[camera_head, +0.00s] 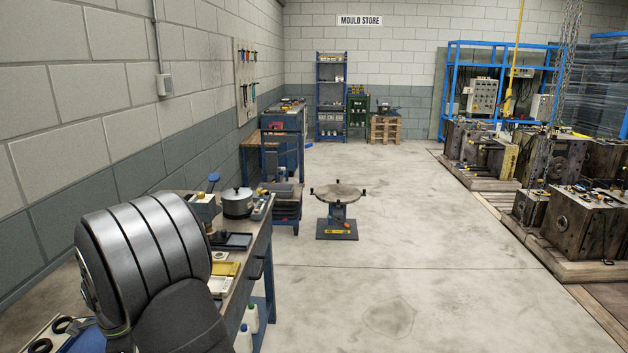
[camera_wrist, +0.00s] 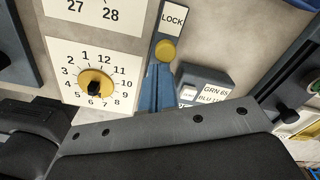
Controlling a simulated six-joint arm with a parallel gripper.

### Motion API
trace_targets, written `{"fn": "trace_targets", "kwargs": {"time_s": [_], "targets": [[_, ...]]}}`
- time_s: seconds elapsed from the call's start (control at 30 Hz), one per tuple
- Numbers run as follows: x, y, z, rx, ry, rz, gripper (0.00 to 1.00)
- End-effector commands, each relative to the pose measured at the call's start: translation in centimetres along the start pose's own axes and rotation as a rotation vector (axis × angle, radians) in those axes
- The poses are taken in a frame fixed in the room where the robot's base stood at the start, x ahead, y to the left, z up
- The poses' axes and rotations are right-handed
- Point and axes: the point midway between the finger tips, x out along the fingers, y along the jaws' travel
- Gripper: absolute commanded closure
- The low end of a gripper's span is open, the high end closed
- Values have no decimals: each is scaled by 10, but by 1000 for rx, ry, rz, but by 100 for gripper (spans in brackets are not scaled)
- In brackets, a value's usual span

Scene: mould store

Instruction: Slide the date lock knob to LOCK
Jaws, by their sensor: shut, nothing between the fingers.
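The date lock knob (camera_wrist: 166,51) is a round yellow knob in the wrist view. It sits on a blue-grey slide plate, just below the white LOCK label (camera_wrist: 173,19). My gripper (camera_wrist: 158,68) shows as two narrow blue-grey fingers side by side, shut and empty. Their tips are close below the knob; I cannot tell whether they touch it. Any slot or far end mark below the knob is hidden behind the fingers and gripper body. In the head view my arm hides the gripper, and I cannot make out the knob.
Left of the knob is a number dial (camera_wrist: 96,84) with a yellow centre; a number plate (camera_wrist: 95,14) is above. A small labelled box (camera_wrist: 205,85) stands close right.

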Motion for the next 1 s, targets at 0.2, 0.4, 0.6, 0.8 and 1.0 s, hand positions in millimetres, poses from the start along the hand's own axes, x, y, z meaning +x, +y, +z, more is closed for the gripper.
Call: {"fn": "trace_targets", "kwargs": {"time_s": [0.2,0.4,0.6,0.8,1.0], "targets": [[-1,0,0,0,0,0,100],[-10,4,-9,2,-1,-1,100],[-19,11,-19,0,0,0,100],[-20,12,-20,0,0,0,100],[-23,12,-21,0,0,-1,100]]}}
